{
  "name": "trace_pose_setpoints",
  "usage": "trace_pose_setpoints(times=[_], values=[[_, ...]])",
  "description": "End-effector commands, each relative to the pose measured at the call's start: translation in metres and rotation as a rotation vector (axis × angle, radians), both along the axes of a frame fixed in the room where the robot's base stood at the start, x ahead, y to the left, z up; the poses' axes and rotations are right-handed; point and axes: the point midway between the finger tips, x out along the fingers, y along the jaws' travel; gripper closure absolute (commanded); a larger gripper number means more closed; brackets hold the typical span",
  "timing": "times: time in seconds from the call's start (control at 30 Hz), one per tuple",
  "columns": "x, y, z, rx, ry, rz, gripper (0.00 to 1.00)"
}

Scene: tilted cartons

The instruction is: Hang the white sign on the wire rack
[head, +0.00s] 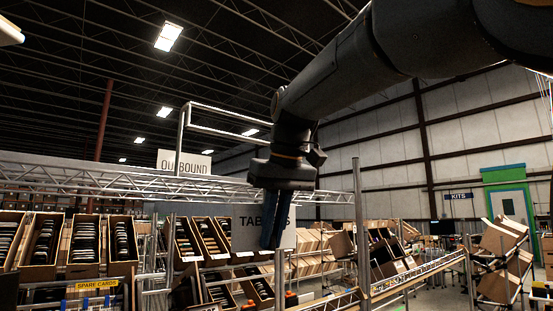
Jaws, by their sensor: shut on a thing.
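My gripper (273,225) points down in the middle of the picture, its dark blue fingers shut on a flat sign (248,218). This sign looks pale grey in the shade, with dark lettering that begins "TAB"; the fingers cover part of the word. The sign hangs upright in front of the wire rack (60,172), just below its long silver truss rail. I cannot tell whether the sign touches the rack. A white sign (196,164) lettered like "OUTBOUND" stands above the rail to the left, partly hidden by a metal post.
Tilted cartons (84,240) with dark contents fill the shelves at left and centre. A metal post (361,225) stands right of my gripper. More cartons (499,240) are on a rack at the right, near a blue "KITS" sign (460,196) and a green-framed doorway.

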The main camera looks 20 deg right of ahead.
Motion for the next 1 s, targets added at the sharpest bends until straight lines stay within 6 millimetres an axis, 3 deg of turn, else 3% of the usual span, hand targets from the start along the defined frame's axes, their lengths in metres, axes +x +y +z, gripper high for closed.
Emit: trace_pose_setpoints(times=[0.03, 0.1, 0.2, 0.33, 0.57, 1.0], values=[[-0.008, -0.007, 0.029, 0.000, -0.006, 0.020, 1.00], [-0.019, -0.011, 0.057, 0.001, -0.006, 0.061, 1.00], [-0.035, -0.015, 0.091, 0.000, -0.008, 0.117, 1.00], [-0.049, -0.017, 0.119, -0.001, -0.010, 0.172, 1.00], [-0.053, -0.016, 0.130, -0.003, -0.010, 0.204, 1.00], [-0.024, -0.006, 0.130, -0.003, -0.011, 0.204, 1.00]])
